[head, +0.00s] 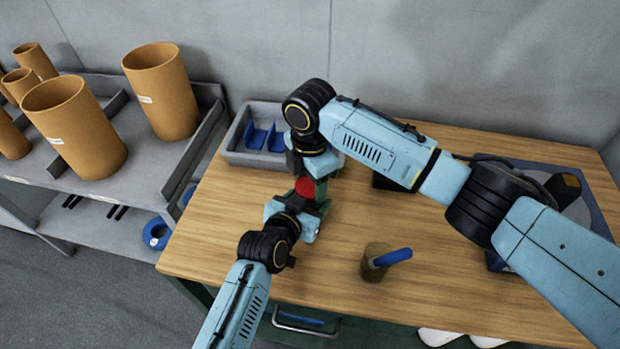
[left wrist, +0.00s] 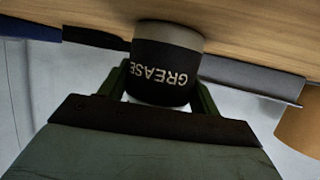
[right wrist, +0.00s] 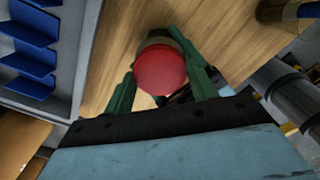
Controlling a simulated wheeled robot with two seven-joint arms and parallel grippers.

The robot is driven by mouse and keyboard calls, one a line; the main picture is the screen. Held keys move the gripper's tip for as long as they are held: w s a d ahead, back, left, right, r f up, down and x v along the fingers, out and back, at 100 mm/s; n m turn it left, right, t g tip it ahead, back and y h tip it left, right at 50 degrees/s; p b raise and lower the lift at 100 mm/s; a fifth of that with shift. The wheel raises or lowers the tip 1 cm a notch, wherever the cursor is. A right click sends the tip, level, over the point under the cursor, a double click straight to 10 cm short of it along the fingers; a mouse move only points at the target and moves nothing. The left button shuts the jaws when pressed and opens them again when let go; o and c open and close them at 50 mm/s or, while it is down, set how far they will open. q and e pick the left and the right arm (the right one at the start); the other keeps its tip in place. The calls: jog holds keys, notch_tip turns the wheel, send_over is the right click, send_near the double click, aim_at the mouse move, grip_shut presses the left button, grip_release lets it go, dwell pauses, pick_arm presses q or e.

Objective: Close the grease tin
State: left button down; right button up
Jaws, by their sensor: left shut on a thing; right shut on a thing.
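The grease tin (left wrist: 166,68) has a black band lettered GREASE; it shows upside down in the left wrist view, close against the wooden tabletop. My left gripper (left wrist: 165,90) is shut on its sides with green fingers. A round red lid (right wrist: 160,70) sits between the green fingers of my right gripper (right wrist: 164,88), which is shut on it from above. The red lid also shows in the head view (head: 311,187), between both grippers. The lid is over the tin, but I cannot tell whether it is seated. Most of the tin is hidden in the head view.
A grey tray with blue dividers (head: 238,156) stands behind the grippers. A brown pot (head: 373,264) with a blue-handled tool stands at the front centre. A dark blue case (head: 597,217) lies at right, partly behind my right arm. Orange cylinders (head: 160,90) stand on the left shelf.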

jog(key=shift+m, duration=1.7)
jog(key=o, duration=1.1)
jog(key=shift+c, duration=0.2)
jog(key=shift+r, duration=2.3)
jog(key=shift+c, duration=0.4)
